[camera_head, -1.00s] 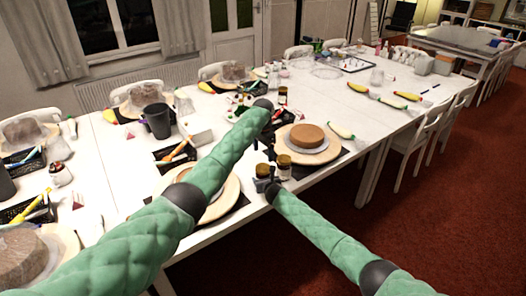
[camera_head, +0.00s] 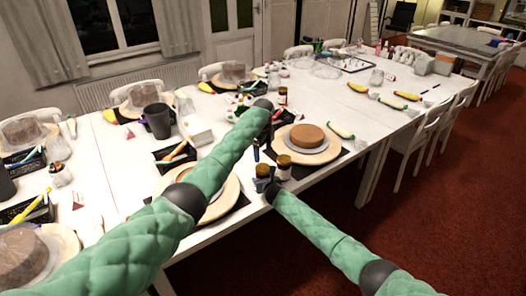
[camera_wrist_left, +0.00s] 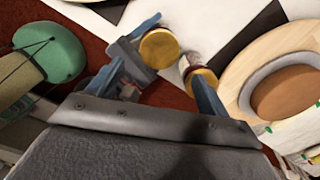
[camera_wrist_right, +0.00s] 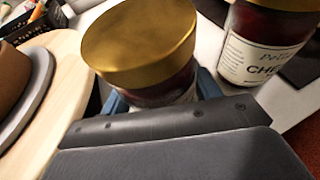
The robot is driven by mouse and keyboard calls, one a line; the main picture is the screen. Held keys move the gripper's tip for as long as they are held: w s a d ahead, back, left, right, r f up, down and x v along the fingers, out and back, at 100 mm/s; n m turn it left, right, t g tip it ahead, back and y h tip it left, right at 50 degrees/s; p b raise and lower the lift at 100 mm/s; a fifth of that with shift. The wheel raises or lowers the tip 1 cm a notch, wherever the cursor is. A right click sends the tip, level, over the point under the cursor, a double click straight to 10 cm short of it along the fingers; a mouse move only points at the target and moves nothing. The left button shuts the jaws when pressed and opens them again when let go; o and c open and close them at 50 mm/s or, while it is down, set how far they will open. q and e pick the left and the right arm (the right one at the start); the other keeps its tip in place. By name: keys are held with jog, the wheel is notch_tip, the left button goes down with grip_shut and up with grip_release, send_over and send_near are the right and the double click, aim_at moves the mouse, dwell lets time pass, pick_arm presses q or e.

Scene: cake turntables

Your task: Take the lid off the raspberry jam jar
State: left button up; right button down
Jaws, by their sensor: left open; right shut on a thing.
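A gold-lidded jar (camera_head: 263,171) is between the fingers of my right gripper (camera_head: 268,186), at the table's near edge. Its gold lid (camera_wrist_right: 140,45) is on, and its label is hidden in the right wrist view. A second gold-lidded jar (camera_head: 284,169) stands close beside it; its label (camera_wrist_right: 255,62) begins "CHE". My left gripper (camera_head: 262,152) is open, just above and behind the jars. In the left wrist view the held jar's lid (camera_wrist_left: 159,48) and the second jar's lid (camera_wrist_left: 203,79) lie beyond its spread fingertips (camera_wrist_left: 152,85).
A brown cake on a round wooden board (camera_head: 330,152) stands right of the jars. Another board (camera_head: 230,198) lies left, partly behind my left arm. A dark cup (camera_head: 157,121) and black trays with tools (camera_head: 168,155) are farther left.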

aim_at(263, 167)
pick_arm(q)
jog(key=shift+f, duration=4)
